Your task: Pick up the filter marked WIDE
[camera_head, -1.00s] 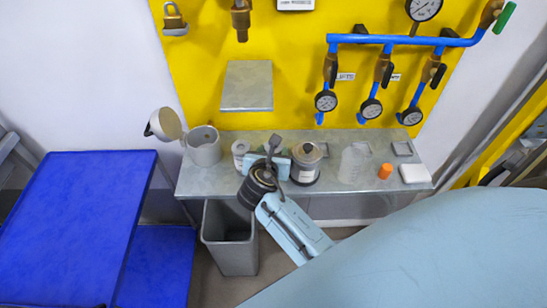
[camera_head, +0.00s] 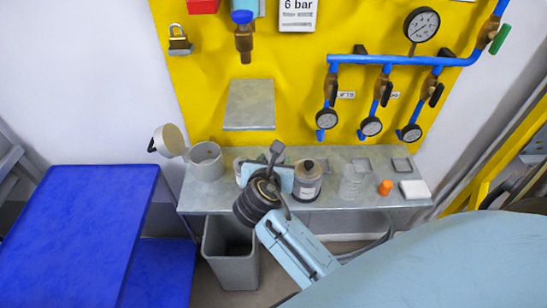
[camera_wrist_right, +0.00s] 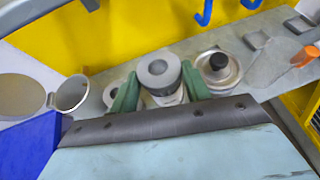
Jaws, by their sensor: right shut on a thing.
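A grey, ring-shaped filter (camera_wrist_right: 158,72) with a round hole in its top sits between the green fingers of my right gripper (camera_wrist_right: 160,88) in the right wrist view. The gripper is shut on it. I cannot read any marking on it. A second, similar grey cylinder (camera_wrist_right: 116,93) stands just left of the fingers, partly hidden. In the head view my right gripper (camera_head: 279,176) is over the bench, and my wrist hides most of the held filter. My left gripper is not in view.
On the metal bench (camera_head: 335,199) a lidded canister (camera_head: 307,182) stands close right of my gripper. An open-lidded pot (camera_head: 206,162) stands left. A grey bin (camera_head: 231,262) is below.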

